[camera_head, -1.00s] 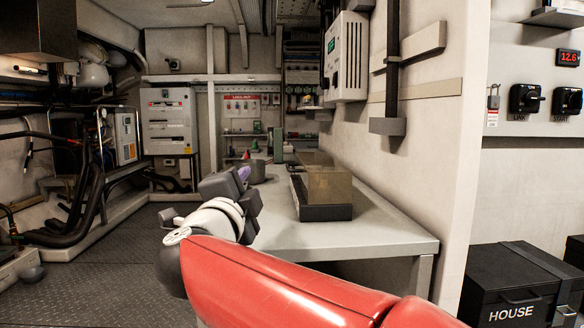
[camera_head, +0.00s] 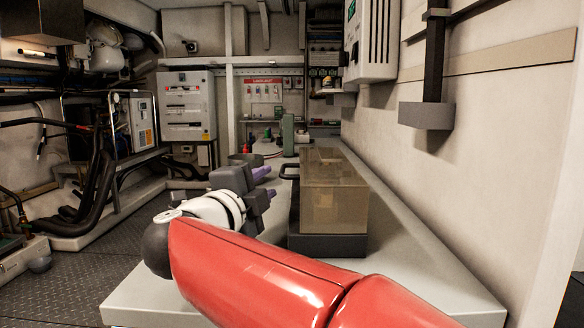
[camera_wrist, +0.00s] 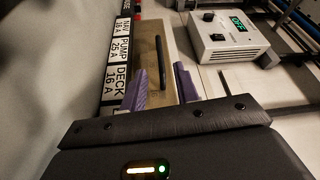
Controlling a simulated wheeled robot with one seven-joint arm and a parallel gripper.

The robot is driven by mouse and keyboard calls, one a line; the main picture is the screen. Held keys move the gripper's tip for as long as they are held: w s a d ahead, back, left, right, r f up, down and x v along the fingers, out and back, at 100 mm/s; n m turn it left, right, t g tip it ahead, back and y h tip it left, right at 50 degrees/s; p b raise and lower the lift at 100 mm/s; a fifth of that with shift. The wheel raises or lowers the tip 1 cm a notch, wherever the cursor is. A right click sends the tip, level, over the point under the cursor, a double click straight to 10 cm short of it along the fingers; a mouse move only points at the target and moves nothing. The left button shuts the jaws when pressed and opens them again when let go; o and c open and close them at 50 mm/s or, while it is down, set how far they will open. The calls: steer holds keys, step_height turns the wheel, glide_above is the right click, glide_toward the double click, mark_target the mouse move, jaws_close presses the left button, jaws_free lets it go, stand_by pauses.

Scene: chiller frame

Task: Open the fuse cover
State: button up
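The fuse cover (camera_head: 335,195) is a clear amber box on a dark base on the bench; its lid is shut. A dark handle (camera_head: 289,170) sticks out from its left side. In the wrist view the cover (camera_wrist: 172,40) is a tan face, and the handle (camera_wrist: 160,62) is a black bar. My gripper (camera_head: 267,184) is left of the cover, with purple fingers apart and pointing toward it. In the wrist view the fingers (camera_wrist: 161,80) are open, and the bar appears between them. They do not grip it; the exact gap is unclear.
Fuse labels (camera_wrist: 118,62) line the cover's left in the wrist view. A white box with a green display (camera_wrist: 230,38) stands at its right. The bench (camera_head: 420,270) runs along the right wall. A wall bracket (camera_head: 426,115) hangs above. Small items stand at the bench's far end.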

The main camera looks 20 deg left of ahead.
mark_target(282, 169)
steer(key=w, duration=0.5)
steer(key=w+d, duration=0.1)
steer(key=w, duration=0.2)
steer(key=shift+d+r+p, duration=0.1)
steer(key=shift+r+p, duration=0.2)
steer(key=shift+p, duration=0.1)
steer(key=shift+c, duration=0.3)
jaws_close()
